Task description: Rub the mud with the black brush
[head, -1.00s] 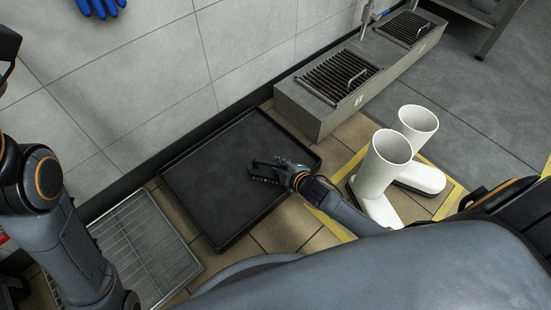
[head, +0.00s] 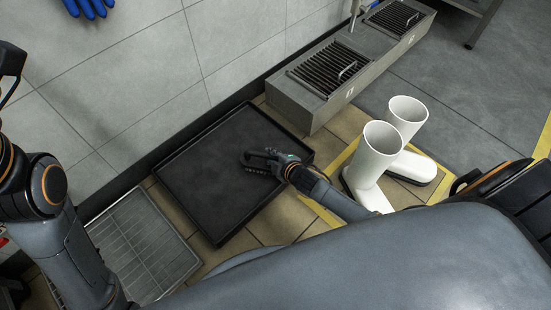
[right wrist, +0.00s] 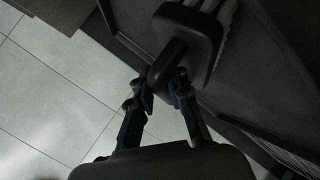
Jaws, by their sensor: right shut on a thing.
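My right gripper (head: 279,164) is over the black tray (head: 200,180) on the floor. In the right wrist view my right gripper (right wrist: 160,85) is shut on the black brush (right wrist: 185,35), around its dark handle. The brush has a dark block and pale bristles pointing to the upper right, beside a dark surface. I cannot tell whether the bristles touch it. No mud stands out clearly in either view. My left arm shows at the left of the head view, but its gripper is out of the picture.
White boots (head: 375,155) stand on the tiles right of the tray, inside a yellow floor line. A grey step with grated brushes (head: 330,70) lies along the wall behind. A metal grate (head: 140,245) is left of the tray. Blue gloves (head: 90,6) hang on the wall.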

